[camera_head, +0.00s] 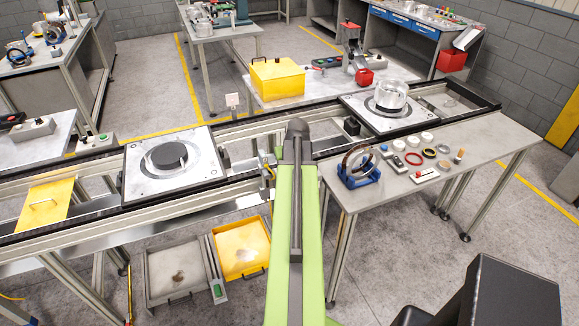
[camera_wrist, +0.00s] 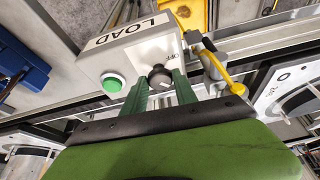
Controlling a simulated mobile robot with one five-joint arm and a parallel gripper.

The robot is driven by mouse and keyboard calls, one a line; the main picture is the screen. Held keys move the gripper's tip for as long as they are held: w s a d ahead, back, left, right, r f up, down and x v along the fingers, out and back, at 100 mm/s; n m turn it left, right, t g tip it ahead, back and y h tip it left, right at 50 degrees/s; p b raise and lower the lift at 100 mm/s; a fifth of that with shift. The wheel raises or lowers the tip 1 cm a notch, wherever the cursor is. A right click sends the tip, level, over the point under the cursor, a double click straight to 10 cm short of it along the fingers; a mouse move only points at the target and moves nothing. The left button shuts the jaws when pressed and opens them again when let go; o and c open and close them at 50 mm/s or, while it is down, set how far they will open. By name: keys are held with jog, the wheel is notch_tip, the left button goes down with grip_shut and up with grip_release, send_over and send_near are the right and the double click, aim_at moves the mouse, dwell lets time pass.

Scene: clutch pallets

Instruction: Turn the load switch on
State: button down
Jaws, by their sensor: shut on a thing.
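In the wrist view, a light grey control box (camera_wrist: 130,52) is marked LOAD. Its load switch (camera_wrist: 159,75) is a small black rotary knob with an OFF label beside it. A green button (camera_wrist: 112,83) sits to the left of the knob. My gripper (camera_wrist: 160,84) has its green fingers on either side of the knob and is shut on it. The exact angle of the knob is hard to read. In the head view my green arm reaches to the conveyor, and my gripper and the LOAD box cannot be made out there.
A yellow lever (camera_wrist: 227,78) is close to the right of the box. In the head view, pallets (camera_head: 175,165) lie on the conveyor left and right of my arm. A table (camera_head: 440,165) with small parts stands at right. Yellow box (camera_head: 277,78) stands behind.

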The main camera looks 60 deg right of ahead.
jog(key=shift+m+g+h, duration=0.3)
jog(key=shift+m+h, duration=0.1)
jog(key=shift+m, duration=0.7)
jog(key=c, duration=1)
grip_release()
